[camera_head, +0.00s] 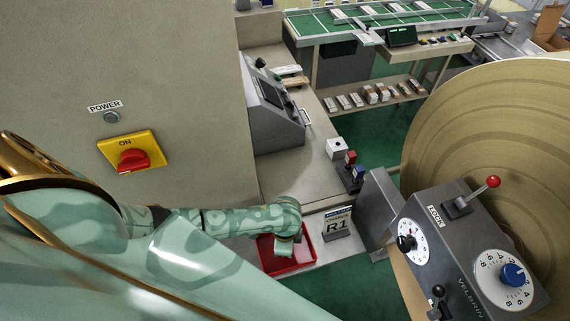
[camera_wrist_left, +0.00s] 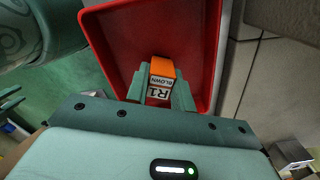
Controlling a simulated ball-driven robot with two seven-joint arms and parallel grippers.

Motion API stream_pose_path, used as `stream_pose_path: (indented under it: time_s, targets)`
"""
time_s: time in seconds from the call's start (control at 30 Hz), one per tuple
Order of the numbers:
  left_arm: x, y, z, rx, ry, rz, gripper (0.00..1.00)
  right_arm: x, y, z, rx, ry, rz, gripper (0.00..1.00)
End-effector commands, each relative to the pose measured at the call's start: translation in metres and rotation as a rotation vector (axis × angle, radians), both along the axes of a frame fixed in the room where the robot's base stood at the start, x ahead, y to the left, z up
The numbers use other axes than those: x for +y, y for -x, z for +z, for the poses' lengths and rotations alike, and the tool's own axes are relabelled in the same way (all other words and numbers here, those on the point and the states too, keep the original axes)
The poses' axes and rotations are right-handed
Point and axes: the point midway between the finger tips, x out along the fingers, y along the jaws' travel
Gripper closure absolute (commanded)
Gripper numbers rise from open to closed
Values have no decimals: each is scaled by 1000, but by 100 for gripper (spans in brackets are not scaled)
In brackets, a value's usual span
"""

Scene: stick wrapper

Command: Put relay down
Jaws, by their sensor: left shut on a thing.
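The relay (camera_wrist_left: 161,72) is a small orange block with a white label reading "R1 BLOWN" in the left wrist view. My left gripper (camera_wrist_left: 161,92) is shut on it, one finger on each side. The gripper is over a red tray (camera_wrist_left: 104,38), inside its rim as seen from the wrist. I cannot tell whether the relay touches the tray floor. In the head view the left gripper (camera_head: 284,247) is over the red tray (camera_head: 294,267), and the hand hides most of the relay.
A grey control box (camera_head: 465,255) with dials and a red-knobbed lever is at the right, before a large tan roll (camera_head: 500,130). A yellow power switch (camera_head: 133,152) is on the left panel.

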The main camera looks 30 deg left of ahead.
Motion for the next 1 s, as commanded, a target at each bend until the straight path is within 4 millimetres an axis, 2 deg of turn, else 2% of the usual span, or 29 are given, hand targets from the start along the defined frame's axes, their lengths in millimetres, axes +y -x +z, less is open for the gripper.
stream_pose_path:
  time_s: [0.1, 0.13, 0.2, 0.47, 0.57, 0.67, 1.0]
  targets:
    - [0, 0, -1, 0, 0, 1, 100, 0, 0, 0, -1, 0, 0, 64]
    - [0, 0, -1, 0, 0, 1, 73, 0, 0, -1, -1, 0, 0, 64]
    - [0, 0, -1, 0, 0, 0, 54, 0, 0, 0, -1, 0, 0, 64]
    - [0, 0, -1, 0, 0, 1, 54, 1, 0, 0, -1, -1, 1, 64]
    - [0, 0, 5, 0, 1, 1, 54, 1, 0, 3, -1, -1, 2, 64]
    - [0, 0, 22, -1, 2, 1, 54, 2, -1, 11, -1, -2, 1, 64]
    - [0, 0, 99, -1, 0, 0, 54, 3, -1, 41, -3, -4, 1, 64]
